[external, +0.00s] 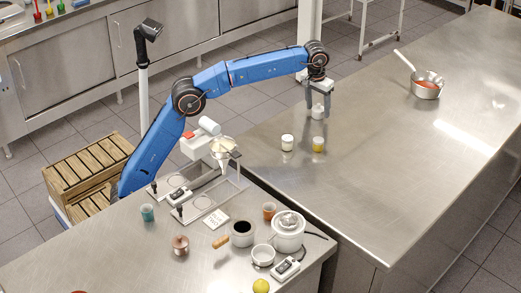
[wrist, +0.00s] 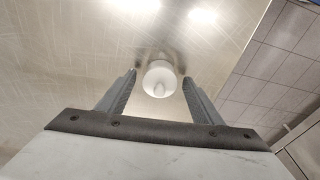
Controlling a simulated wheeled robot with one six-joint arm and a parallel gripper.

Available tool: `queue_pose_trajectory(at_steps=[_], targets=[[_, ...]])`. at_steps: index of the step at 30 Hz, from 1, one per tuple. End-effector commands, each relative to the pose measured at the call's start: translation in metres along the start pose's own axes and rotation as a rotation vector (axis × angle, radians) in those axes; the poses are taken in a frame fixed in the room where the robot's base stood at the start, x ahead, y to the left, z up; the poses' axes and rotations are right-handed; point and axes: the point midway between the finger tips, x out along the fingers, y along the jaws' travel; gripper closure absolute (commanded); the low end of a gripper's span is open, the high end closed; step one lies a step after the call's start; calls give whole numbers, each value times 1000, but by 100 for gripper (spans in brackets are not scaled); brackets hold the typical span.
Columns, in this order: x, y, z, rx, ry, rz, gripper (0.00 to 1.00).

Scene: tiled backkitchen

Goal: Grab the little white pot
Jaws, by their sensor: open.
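A little white pot (external: 318,112) stands on the steel table, directly under my gripper (external: 318,98). In the wrist view the white pot (wrist: 160,80) is a round pale shape centred between the tips of my gripper (wrist: 159,84). The two fingers are spread, with a gap on each side of the pot. I cannot tell how far down the pot the fingertips reach. A second small whitish pot (external: 287,142) and a yellow one with a pale top (external: 318,144) stand nearer the camera.
A steel saucepan (external: 426,90) with red contents stands at the back right of the table (external: 390,170). The middle of this table is clear. The front counter holds a white lidded cooker (external: 289,236), small cups and a wire stand.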

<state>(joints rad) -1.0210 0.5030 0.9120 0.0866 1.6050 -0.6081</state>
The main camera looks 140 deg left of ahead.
Motion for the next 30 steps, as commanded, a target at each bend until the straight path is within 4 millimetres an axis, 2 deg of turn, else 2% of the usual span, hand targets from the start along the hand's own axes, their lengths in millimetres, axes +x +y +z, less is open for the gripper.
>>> queue_pose_trajectory(at_steps=[3,10,11,18,30], targets=[[7,0,0,0,0,0,40],[8,0,0,0,1,1,40],[8,0,0,0,1,1,45],[8,0,0,0,1,1,100],[7,0,0,0,1,1,100]])
